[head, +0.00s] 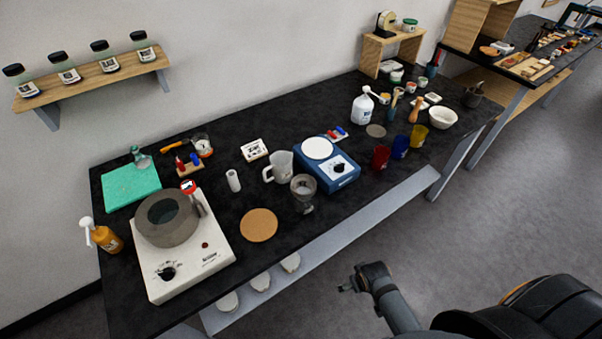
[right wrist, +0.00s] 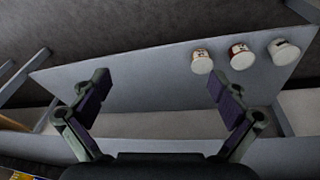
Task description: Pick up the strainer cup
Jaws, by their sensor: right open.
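What looks like the strainer cup, a grey cup (head: 303,186) with a dark lower part, stands near the front edge of the black bench, just in front of the blue device. My right gripper (head: 352,283) is out over the floor in front of the bench, apart from the cup and nearer to me. In the right wrist view my right gripper (right wrist: 160,98) has its fingers wide apart with nothing between them. The cup does not show in that view. My left gripper is not in view.
A clear jug (head: 279,167) and the blue device (head: 338,174) stand close to the cup. A cork disc (head: 259,225) lies to its left. A white hotplate (head: 190,262) carries a grey pot. White-lidded jars (right wrist: 243,57) sit on the lower shelf (right wrist: 140,75).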

